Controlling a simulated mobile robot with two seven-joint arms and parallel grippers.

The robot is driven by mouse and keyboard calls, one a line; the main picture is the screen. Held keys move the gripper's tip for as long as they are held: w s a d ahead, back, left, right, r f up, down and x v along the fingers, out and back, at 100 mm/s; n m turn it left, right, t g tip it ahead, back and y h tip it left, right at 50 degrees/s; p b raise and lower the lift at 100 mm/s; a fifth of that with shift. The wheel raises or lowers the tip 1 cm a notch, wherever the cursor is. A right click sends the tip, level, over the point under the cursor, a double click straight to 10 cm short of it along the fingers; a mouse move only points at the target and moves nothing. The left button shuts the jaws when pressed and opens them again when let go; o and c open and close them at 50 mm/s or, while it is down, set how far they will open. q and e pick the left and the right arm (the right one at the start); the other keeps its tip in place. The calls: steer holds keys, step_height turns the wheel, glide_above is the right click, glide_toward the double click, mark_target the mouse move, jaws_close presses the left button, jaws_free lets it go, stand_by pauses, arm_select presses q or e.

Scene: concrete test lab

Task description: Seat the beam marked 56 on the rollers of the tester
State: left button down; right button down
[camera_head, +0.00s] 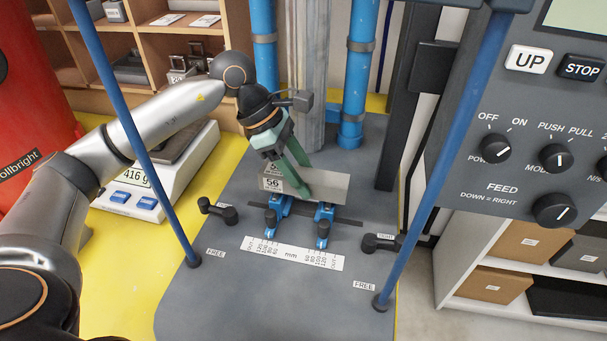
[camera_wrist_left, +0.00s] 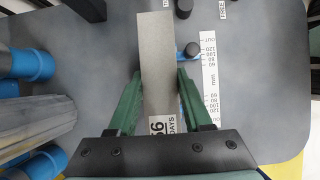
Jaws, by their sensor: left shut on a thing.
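The beam hides most of the rollers there. My right gripper is not in view.
A mm scale (camera_head: 292,253) lies on the grey tester base in front of the supports. Blue rods (camera_head: 450,150) cross the foreground. A scale (camera_head: 165,170) reading 416 g is at left; the control panel (camera_head: 530,120) is at right.

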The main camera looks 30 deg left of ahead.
arm_select(q)
steer(key=shift+f+b, duration=0.4)
steer(key=shift+b, duration=0.25)
stand_by(1.4)
steer(key=c, duration=0.6)
jaws_free()
steer(key=o, duration=0.4)
steer(key=shift+c, duration=0.2)
steer(key=shift+f, duration=0.15)
steer(key=shift+r+p, duration=1.75)
steer(key=shift+r, duration=0.9)
steer(key=shift+d, duration=0.1)
